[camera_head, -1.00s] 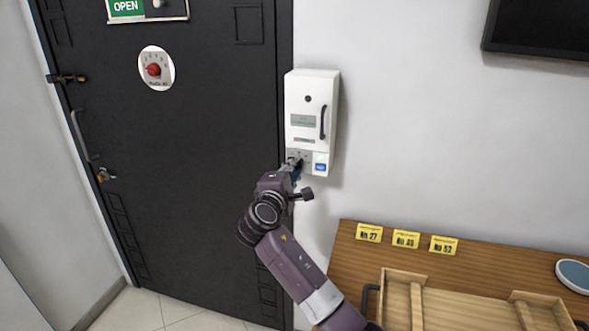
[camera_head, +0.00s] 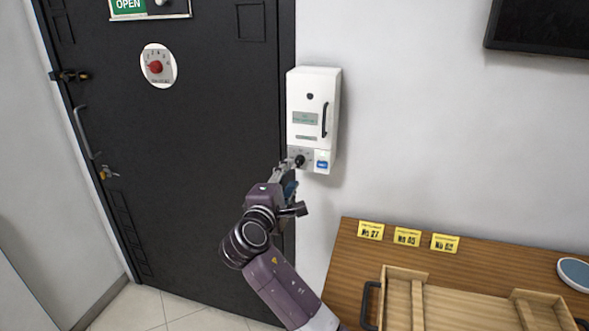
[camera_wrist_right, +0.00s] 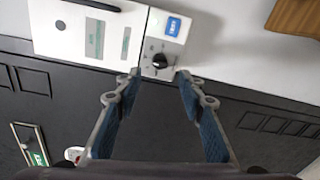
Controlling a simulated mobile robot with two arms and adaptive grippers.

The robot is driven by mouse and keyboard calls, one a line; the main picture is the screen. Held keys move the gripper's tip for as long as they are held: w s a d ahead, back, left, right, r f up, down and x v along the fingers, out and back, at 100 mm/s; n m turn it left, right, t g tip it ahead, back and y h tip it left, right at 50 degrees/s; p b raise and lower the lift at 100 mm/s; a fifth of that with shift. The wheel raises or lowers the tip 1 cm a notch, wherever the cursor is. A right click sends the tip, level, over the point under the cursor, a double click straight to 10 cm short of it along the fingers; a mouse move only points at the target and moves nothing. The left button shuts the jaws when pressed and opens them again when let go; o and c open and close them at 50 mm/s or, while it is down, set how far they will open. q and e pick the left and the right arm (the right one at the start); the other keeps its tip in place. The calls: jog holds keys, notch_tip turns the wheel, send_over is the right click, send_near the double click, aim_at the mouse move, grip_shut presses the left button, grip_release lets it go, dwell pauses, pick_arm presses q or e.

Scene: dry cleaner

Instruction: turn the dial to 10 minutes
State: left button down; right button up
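A white wall box (camera_head: 313,115) hangs beside the dark door. The dial, a black round knob (camera_head: 299,160), sits on a grey panel at its lower left, beside a blue button (camera_head: 321,164). The knob also shows in the right wrist view (camera_wrist_right: 160,61), just beyond my fingertips. Its pointer and scale are too small to read. My right gripper (camera_head: 287,174) is just below and left of the knob. In the right wrist view its two blue-padded fingers (camera_wrist_right: 158,77) are apart with nothing between them. My left gripper is not in view.
The dark door (camera_head: 200,200) is left of the box and bears a round picture of a red dial (camera_head: 158,66). A wooden table (camera_head: 345,270) with yellow number cards (camera_head: 407,237) and a wooden tray (camera_head: 398,273) stands lower right.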

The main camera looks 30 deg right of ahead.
jog(key=v, duration=0.5)
jog(key=shift+a, duration=0.1)
dwell(0.4)
